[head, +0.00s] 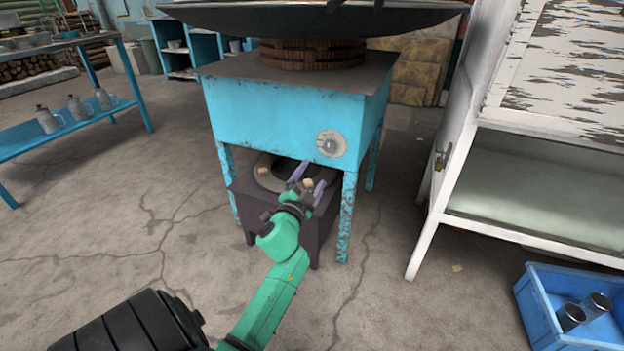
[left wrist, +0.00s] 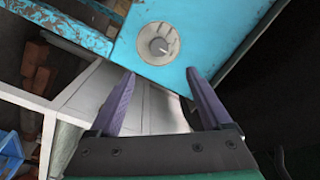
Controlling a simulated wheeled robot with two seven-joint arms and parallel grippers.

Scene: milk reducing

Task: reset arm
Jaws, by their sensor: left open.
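My left arm is green and reaches forward from the bottom of the head view. My left gripper (head: 309,178) is at the front of the blue stove (head: 262,116), below its round knob (head: 331,143). The gripper's two purple fingers are apart with nothing between them. In the left wrist view the open fingers (left wrist: 160,88) point toward the stove front, and the knob (left wrist: 158,43) shows beyond and between their tips. The fingers look apart from the knob. My right gripper is in neither view.
A dark box-like burner (head: 270,180) stands between the stove legs, close behind my gripper. A wide pan (head: 300,18) sits on top. A white cabinet (head: 432,200) and blue crate (head: 540,318) with metal cups stand right. A blue bench (head: 30,137) stands left. Floor between is clear.

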